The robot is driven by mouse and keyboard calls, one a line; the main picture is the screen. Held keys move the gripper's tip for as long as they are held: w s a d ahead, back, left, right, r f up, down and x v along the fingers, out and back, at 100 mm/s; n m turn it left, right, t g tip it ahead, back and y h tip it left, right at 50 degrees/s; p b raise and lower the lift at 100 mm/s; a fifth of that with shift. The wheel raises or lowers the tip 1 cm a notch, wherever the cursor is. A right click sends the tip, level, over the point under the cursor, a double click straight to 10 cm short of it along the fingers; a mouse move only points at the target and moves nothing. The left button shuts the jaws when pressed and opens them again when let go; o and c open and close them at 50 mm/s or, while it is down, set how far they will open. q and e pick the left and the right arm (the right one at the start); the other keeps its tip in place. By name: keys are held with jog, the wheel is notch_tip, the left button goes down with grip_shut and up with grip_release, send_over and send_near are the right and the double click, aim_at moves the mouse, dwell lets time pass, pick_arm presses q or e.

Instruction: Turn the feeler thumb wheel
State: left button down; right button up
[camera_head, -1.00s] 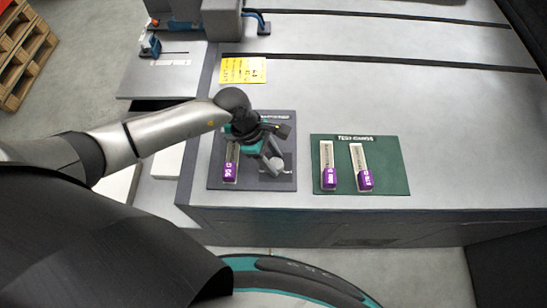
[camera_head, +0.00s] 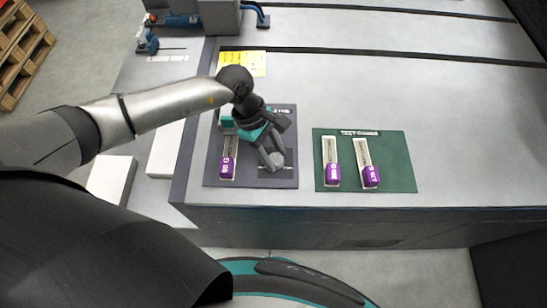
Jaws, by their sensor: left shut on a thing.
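My left gripper (camera_head: 270,158) is over the dark grey mat (camera_head: 212,172) on the bench, shut on a small grey thing (camera_head: 277,160) at the mat's right part. I take this to be the feeler thumb wheel, but the fingers cover much of it and its shape is too small to tell. My right gripper does not show.
A green mat (camera_head: 399,170) marked as test gauges lies to the right with two purple-ended pieces, one left (camera_head: 332,172) and one right (camera_head: 370,176). A yellow labelled sheet (camera_head: 243,62) lies behind the gripper.

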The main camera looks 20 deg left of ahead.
pick_arm(q)
jog(key=shift+m+b, duration=0.4)
jog(key=shift+m, duration=0.1)
jog(key=shift+c, duration=1.8)
grip_release()
jog(key=shift+r, duration=0.1)
jog(key=v, duration=1.5)
jog(key=shift+w+p, duration=0.25)
jog(key=shift+p, duration=0.15)
